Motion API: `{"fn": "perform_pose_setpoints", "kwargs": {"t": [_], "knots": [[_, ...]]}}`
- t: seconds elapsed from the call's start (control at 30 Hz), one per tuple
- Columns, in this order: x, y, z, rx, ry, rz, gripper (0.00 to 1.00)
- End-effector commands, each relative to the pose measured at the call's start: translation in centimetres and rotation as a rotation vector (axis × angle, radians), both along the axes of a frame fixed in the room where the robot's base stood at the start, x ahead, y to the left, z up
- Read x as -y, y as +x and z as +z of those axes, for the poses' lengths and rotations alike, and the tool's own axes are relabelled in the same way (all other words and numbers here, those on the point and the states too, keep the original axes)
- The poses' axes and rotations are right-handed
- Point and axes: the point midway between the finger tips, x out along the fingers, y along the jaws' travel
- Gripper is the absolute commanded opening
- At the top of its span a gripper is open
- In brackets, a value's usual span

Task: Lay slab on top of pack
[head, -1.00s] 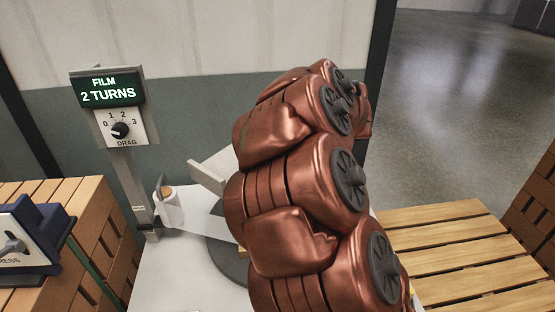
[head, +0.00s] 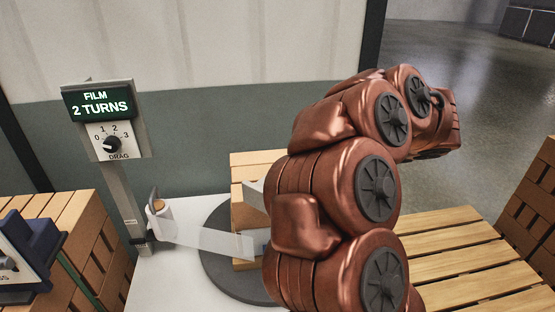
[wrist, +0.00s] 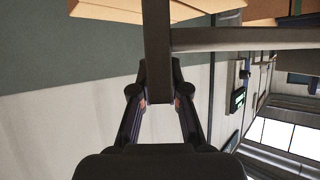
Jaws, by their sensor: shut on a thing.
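My gripper (wrist: 160,95) is shut on a flat grey slab (wrist: 158,45), seen nearly edge-on between the fingers in the wrist view. The slab reaches out of the top of that view. In the head view the gripper is hidden behind my copper-coloured arm; a pale grey piece (head: 254,196) beside the arm may be part of the slab. The tan pack (head: 252,160) stands on the dark round turntable (head: 215,262), mostly covered by my arm. Tan blocks (wrist: 110,8) show at the top of the wrist view. I cannot tell whether slab and pack touch.
A film roll (head: 160,218) on a post stands left of the turntable, with clear film (head: 210,240) stretched towards the pack. The sign (head: 100,104) reads "FILM 2 TURNS" above a drag dial (head: 113,143). Brick stacks stand left and right. A bare slatted pallet (head: 450,245) is at right.

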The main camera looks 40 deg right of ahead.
Motion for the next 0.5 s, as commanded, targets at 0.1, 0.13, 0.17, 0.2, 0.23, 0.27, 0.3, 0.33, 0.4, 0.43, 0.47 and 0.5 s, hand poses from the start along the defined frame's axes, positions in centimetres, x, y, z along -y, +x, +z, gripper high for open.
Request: {"fn": "perform_pose_setpoints", "kwargs": {"t": [0.1,0.13,0.17,0.2,0.23,0.27,0.3,0.33,0.4,0.43,0.47,0.5], "knots": [[0.3,1.8,0.1,0.004,0.005,0.007,0.0],[0.4,2.3,0.0,0.004,0.005,0.007,0.0],[0.6,2.7,0.0,0.003,0.004,0.007,0.0],[0.8,3.3,-0.1,0.003,0.004,0.004,0.0],[0.9,3.8,-0.2,0.002,0.006,0.004,0.0],[1.0,4.3,-0.2,0.003,0.007,0.005,0.0],[1.2,4.9,-0.3,0.004,0.007,0.005,0.0],[1.4,5.3,-0.3,0.004,0.005,0.006,0.0],[1.7,6.4,-0.3,0.003,0.002,0.005,0.0],[1.8,6.8,-0.4,0.003,0.001,0.004,0.0],[2.0,7.3,-0.5,0.003,0.002,0.004,0.0],[2.1,7.8,-0.6,0.002,0.005,0.005,0.0]]}}
